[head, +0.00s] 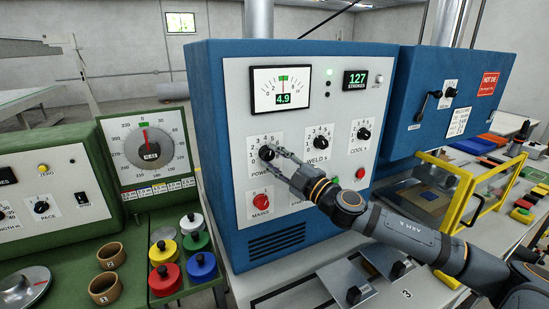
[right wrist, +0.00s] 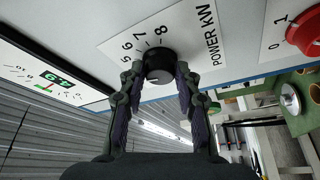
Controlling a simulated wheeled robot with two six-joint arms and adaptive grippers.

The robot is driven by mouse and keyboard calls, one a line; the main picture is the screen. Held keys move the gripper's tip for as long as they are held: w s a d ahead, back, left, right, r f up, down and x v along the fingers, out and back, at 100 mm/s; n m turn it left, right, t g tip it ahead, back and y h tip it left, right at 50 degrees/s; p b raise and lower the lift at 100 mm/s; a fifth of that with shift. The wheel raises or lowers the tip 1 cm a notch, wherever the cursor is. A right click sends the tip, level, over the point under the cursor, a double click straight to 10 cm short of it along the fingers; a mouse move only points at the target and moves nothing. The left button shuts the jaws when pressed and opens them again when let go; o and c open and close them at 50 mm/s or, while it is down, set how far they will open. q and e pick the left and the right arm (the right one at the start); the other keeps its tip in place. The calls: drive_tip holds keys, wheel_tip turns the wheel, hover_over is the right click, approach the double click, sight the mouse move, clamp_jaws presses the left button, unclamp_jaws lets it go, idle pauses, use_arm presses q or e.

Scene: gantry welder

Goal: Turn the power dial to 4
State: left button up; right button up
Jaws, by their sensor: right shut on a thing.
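The power dial (head: 266,152) is a black round knob on a white scale plate at the left of the welder's pale front panel. My right gripper (head: 276,156) reaches it from the lower right, with its fingers shut around the knob. In the right wrist view the black power dial (right wrist: 158,62) sits between the two fingertips (right wrist: 158,78). The numbers 5 to 8 and the words POWER KW show beside it. The fingers hide part of the scale, and I cannot tell where the knob's pointer stands. My left gripper is not in view.
The meter display (head: 283,99) above reads 4.9. The weld dial (head: 320,142), cool dial (head: 363,133) and red mains knob (head: 260,201) are close by. A yellow-framed guard (head: 482,205) stands right of my arm. Coloured weights (head: 164,279) lie at the lower left.

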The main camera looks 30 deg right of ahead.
drive_tip(key=shift+r+n+g+p, duration=0.1)
drive_tip(key=shift+n+g+p, duration=0.4)
drive_tip(key=shift+n+p, duration=0.65)
drive_tip(key=o, duration=1.2)
drive_tip(key=shift+c, duration=0.2)
